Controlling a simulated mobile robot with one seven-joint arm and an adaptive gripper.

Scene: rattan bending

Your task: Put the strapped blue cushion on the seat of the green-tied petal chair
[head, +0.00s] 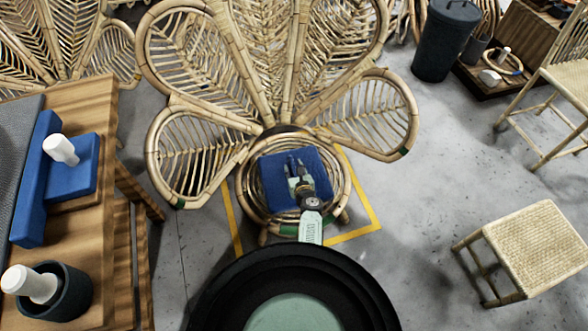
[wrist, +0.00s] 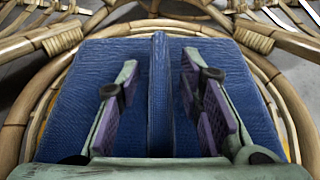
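The blue cushion (head: 270,172) lies on the round rattan seat (head: 250,190) of the petal chair (head: 265,75). Green ties show on this chair's outer petals and seat front. My gripper (head: 295,166) is above the cushion and covers part of it. In the wrist view the cushion (wrist: 85,95) fills most of the seat ring, and its raised blue strap (wrist: 160,100) stands upright between my fingers. My gripper (wrist: 160,72) is open, one finger on each side of the strap, with a visible gap on both sides.
Another petal chair (head: 60,40) stands at back left. A woven stool (head: 525,250) and dark bin (head: 445,40) stand at right. Yellow floor tape (head: 365,195) surrounds the chair. Floor between chair and stool is clear.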

